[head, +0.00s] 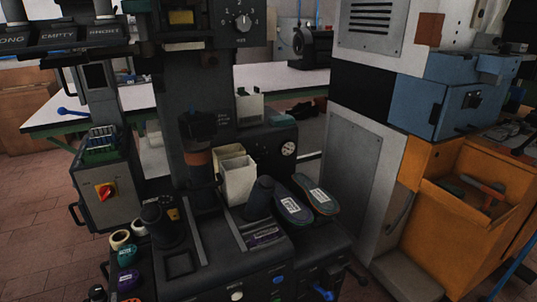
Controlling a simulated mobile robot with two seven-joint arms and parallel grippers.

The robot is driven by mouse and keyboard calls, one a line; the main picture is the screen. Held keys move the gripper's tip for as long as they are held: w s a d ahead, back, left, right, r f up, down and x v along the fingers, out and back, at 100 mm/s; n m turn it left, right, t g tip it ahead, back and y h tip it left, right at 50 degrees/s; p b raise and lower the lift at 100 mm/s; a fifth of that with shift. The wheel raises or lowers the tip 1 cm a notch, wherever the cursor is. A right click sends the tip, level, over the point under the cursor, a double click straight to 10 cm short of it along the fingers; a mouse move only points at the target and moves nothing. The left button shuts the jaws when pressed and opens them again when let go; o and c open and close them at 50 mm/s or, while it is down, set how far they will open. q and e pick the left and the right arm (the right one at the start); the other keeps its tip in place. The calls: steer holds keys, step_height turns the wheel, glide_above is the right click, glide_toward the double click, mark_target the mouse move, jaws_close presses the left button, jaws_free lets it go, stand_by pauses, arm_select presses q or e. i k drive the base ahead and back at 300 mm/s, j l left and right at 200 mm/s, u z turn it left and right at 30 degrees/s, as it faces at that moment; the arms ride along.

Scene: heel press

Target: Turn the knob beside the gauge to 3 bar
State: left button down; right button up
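A small round white gauge (288,149) sits on the dark front panel of the press, right of centre. Its needle is too small to read. I cannot make out a knob next to this gauge against the dark panel. Higher up, a dark dial knob (243,22) with a light pointer mark sits on a panel with numbers around it. Its pointer appears to face roughly upward, but the exact setting is hard to tell. Neither of my grippers is in view.
White bins (238,179) stand in mid-press. Two insoles (291,203) lie right of a dark upright form (260,198). A red switch (104,191) is on the box at left. A grey cabinet (352,180) and an orange bench (465,195) stand at right.

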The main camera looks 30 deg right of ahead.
mark_target(258, 157)
steer(key=i+l, duration=0.1)
steer(key=l, duration=1.15)
steer(key=i+l, duration=0.15)
steer(key=l, duration=0.5)
steer(key=z, duration=0.05)
